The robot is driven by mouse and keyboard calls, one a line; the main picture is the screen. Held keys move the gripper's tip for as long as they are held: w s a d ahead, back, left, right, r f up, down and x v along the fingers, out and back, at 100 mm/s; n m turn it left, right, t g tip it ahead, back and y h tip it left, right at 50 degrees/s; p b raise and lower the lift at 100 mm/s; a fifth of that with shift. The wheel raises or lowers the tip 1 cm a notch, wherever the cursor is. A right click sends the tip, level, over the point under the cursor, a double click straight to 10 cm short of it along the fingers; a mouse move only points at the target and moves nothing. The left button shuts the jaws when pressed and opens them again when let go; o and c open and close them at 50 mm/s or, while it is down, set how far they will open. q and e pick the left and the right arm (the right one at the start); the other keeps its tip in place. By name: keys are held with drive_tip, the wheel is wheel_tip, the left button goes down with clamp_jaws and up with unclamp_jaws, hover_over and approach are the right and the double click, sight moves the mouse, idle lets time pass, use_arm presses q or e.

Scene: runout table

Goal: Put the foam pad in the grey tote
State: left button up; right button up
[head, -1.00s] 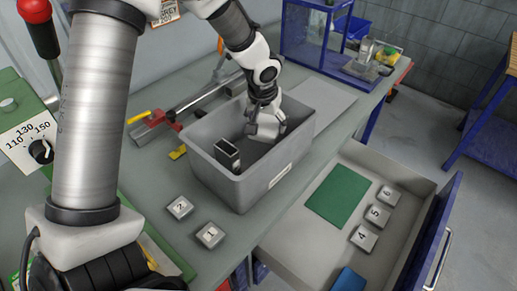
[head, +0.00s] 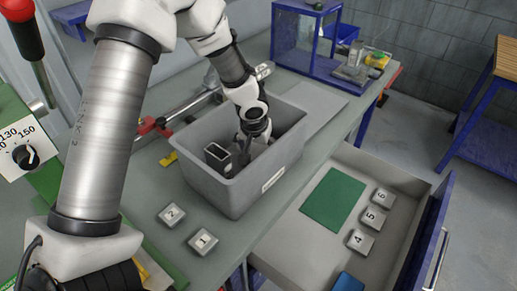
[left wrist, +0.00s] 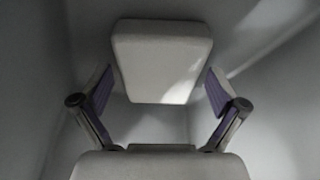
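The grey tote (head: 232,192) stands on the bench in the head view. My left gripper (head: 247,156) reaches down inside it, partly hidden by my own wrist. In the left wrist view the foam pad (left wrist: 162,58) is a pale, rounded block inside the tote, just beyond my left fingertips (left wrist: 160,80). The fingers are spread wide, with small gaps between them and the pad's sides. I cannot make out the pad in the head view now. My right gripper is not in view.
A hollow rectangular metal piece (head: 217,157) stands in the tote, left of my gripper. Blocks 1 (head: 203,241) and 2 (head: 171,214) lie in front of the tote. The open drawer (head: 300,240) at right holds a green sheet (head: 334,199) and numbered blocks.

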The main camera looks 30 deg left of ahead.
use_arm(q)
drive_tip(key=shift+r, duration=0.1)
drive_tip(key=shift+r+p, duration=0.35)
drive_tip(key=shift+r, duration=0.2)
drive_tip(key=v, duration=1.1)
drive_tip(key=shift+s, duration=0.2)
drive_tip(key=shift+d+r+p, duration=0.1)
drive_tip(key=shift+r+p, duration=0.05)
drive_tip(key=shift+p, duration=0.2)
